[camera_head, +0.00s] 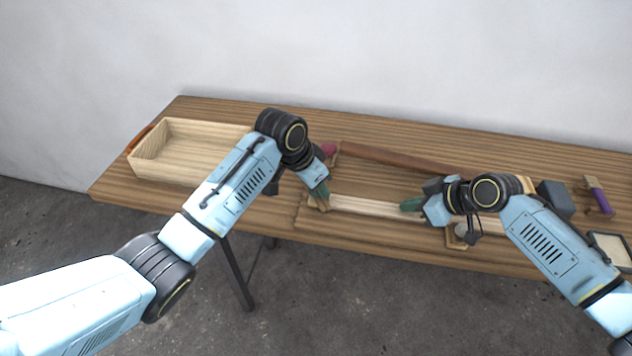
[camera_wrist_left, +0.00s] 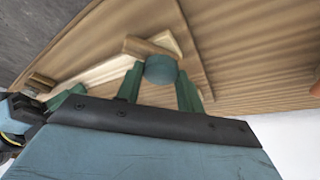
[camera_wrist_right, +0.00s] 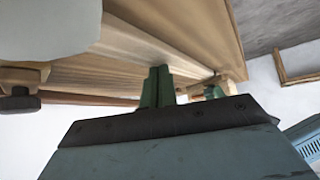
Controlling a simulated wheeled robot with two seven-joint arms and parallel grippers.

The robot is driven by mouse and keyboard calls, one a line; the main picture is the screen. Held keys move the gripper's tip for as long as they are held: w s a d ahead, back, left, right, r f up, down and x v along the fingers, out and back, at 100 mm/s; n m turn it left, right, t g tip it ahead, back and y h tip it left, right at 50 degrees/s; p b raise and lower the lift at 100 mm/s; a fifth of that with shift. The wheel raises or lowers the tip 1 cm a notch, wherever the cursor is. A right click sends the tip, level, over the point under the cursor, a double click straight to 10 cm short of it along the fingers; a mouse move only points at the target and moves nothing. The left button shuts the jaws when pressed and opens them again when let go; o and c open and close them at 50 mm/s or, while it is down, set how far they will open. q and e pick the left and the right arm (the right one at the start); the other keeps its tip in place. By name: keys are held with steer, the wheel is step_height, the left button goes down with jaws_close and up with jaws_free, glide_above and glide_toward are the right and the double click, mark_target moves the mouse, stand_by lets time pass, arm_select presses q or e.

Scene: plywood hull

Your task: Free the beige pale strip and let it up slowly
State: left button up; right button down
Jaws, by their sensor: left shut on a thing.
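The beige pale strip (camera_head: 375,206) lies along the front of the workbench; it also shows in the left wrist view (camera_wrist_left: 105,70) and the right wrist view (camera_wrist_right: 140,45). My left gripper (camera_head: 321,190) is at its left end. In the left wrist view its green fingers (camera_wrist_left: 160,85) are shut on a round teal knob (camera_wrist_left: 160,69), beside a small wooden bar (camera_wrist_left: 146,46) across the strip's end. My right gripper (camera_head: 408,205) is farther right on the strip. In the right wrist view its fingertips (camera_wrist_right: 160,72) are together against the strip, with nothing visible between them.
An open wooden tray (camera_head: 180,165) stands at the left. A long brown bar (camera_head: 400,158) lies behind the strip. A small wooden clamp (camera_head: 455,238) sits by my right gripper. A dark block (camera_head: 555,198), a purple-handled tool (camera_head: 599,195) and a shallow frame (camera_head: 610,248) are at the right.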

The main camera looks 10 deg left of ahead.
arm_select(q)
steer(key=shift+m, duration=0.3)
arm_select(e)
steer(key=shift+s+f, duration=0.15)
steer(key=shift+f, duration=0.2)
arm_select(q)
steer(key=shift+m+g+h, duration=0.5)
steer(key=shift+m, duration=0.8)
steer(key=shift+w+a+m+g, duration=0.1)
steer(key=shift+m+g, duration=0.4)
steer(key=shift+m, duration=0.9)
arm_select(e)
steer(key=shift+f, duration=0.1)
arm_select(q)
steer(key=o, duration=1.1)
steer(key=shift+c, duration=0.2)
arm_select(e)
steer(key=shift+s, duration=0.1)
arm_select(q)
steer(key=shift+r, duration=3.65)
arm_select(e)
steer(key=shift+r, duration=0.25)
